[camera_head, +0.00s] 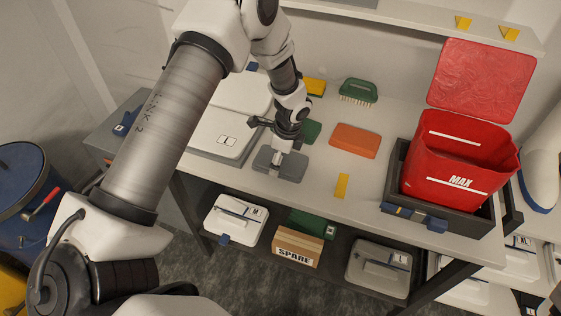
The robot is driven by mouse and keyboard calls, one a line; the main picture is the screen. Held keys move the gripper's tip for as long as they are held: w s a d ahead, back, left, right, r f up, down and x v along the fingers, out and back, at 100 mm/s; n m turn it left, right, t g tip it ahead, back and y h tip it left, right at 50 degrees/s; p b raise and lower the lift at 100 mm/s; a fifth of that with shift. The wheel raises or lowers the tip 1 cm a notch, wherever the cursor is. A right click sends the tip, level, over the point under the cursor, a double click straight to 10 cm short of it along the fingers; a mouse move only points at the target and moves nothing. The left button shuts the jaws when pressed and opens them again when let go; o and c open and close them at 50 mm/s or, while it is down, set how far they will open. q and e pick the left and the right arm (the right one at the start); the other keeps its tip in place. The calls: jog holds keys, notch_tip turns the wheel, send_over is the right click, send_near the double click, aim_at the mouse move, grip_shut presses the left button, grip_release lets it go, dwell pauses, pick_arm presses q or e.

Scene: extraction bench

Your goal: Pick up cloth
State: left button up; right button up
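Flat, rounded pieces that look like folded cloths or pads lie on the grey bench: a grey one (280,166) near the front edge, an orange one (355,140) to its right, and a green one (312,131) behind. I cannot tell for sure which is cloth. My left gripper (279,151) points down from above, right over the grey piece and hiding part of it and of the green piece. Whether its fingers are apart or touch the grey piece is unclear. My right gripper is out of view.
A red bin marked MAX (458,165) stands in a dark tray (440,222) at right. A green brush (358,91) and a yellow block (315,86) lie behind. A pale case (213,142) sits left. The lower shelf holds a SPARE box (297,248).

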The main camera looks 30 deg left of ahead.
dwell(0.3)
pick_arm(q)
jog(key=shift+w+r+b, duration=0.15)
jog(key=shift+r+b, duration=0.2)
jog(key=shift+r, duration=0.2)
notch_tip(320, 180, up, 2)
jog(key=shift+r+b, duration=0.15)
jog(key=shift+b, duration=0.25)
jog(key=s+d, duration=0.2)
jog(key=d, duration=0.2)
jog(key=s+d+r+b, duration=0.1)
jog(key=s+d, duration=0.1)
jog(key=d, duration=0.3)
jog(key=s+d, duration=0.2)
jog(key=d, duration=0.2)
jog(key=shift+s+d+r+b, duration=0.2)
jog(key=shift+d+b, duration=0.05)
jog(key=shift+b, duration=0.1)
jog(key=shift+s+d, duration=0.2)
jog(key=shift+d, duration=0.25)
